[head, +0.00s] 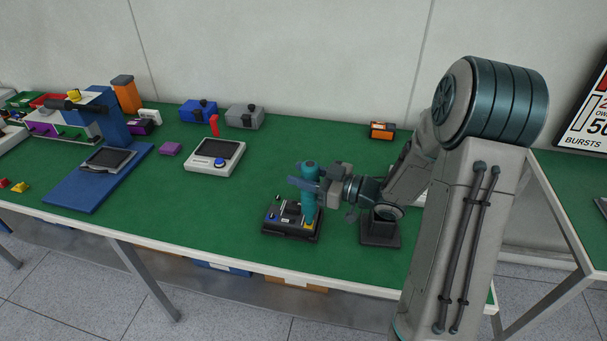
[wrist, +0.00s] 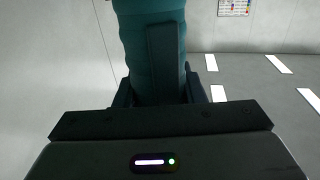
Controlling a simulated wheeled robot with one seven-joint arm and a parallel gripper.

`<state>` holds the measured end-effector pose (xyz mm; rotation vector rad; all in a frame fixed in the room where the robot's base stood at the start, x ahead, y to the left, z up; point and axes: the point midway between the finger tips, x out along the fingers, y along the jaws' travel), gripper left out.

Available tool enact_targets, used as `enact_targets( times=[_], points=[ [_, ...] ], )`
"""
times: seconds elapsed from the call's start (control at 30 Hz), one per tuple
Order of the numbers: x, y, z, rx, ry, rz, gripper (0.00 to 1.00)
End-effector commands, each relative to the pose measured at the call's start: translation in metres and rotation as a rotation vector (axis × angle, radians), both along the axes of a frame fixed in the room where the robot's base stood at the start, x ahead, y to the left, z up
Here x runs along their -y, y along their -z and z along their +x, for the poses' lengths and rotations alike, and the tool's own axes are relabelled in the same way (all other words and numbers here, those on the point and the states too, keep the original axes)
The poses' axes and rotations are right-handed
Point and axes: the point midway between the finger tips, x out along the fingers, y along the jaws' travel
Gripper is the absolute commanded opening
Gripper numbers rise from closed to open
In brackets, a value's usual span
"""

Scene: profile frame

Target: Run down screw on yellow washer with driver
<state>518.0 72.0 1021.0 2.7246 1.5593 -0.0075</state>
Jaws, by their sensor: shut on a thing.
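A teal driver (head: 309,200) stands upright in my gripper (head: 308,186), which is shut on its body. The driver also fills the upper middle of the wrist view (wrist: 150,45). Its lower end is over the right part of a dark fixture (head: 283,223) on the green bench. A small yellow patch (head: 308,226), possibly the yellow washer, shows at the driver's foot. The screw is hidden or too small to tell, and I cannot tell whether the tip touches it.
A dark stand (head: 380,229) is just right of the fixture, under my arm. A white scale-like device (head: 214,157) with a dark top, a blue box (head: 198,110) and a grey box (head: 244,116) are farther back. Bare green bench lies left of the fixture.

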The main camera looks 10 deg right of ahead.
Motion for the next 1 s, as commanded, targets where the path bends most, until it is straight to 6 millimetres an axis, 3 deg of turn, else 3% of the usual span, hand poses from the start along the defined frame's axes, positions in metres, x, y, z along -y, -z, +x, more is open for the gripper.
enact_targets(
  times=[1.0],
  points=[
    [0.0, 0.0059, -0.0003, -0.003, 0.0, -0.002, 0.0]
  ],
)
